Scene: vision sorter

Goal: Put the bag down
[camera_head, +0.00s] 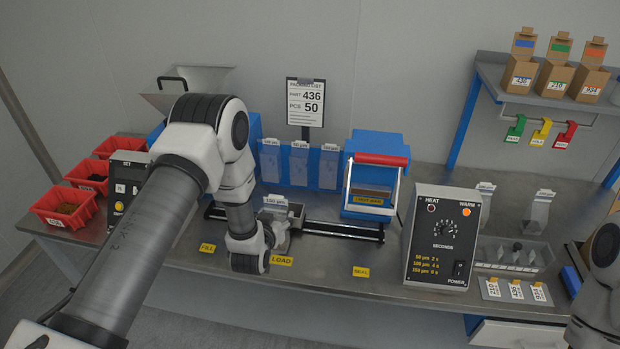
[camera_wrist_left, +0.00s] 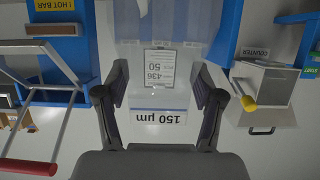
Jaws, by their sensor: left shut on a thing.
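My left gripper (camera_wrist_left: 158,112) is shut on the bag's upper part. In the head view my left wrist covers much of the bag and the gripper, by a grey carriage (camera_head: 296,212) on a dark rail. I cannot tell whether the bag's bottom touches anything. My right gripper is out of view; part of that arm shows at the right edge.
A black HEAT timer box (camera_head: 440,238) stands farther right. Blue bag racks (camera_head: 299,164) line the back. Red part bins (camera_head: 66,207) sit at left. Bench front around the SEAL label (camera_head: 361,272) is clear.

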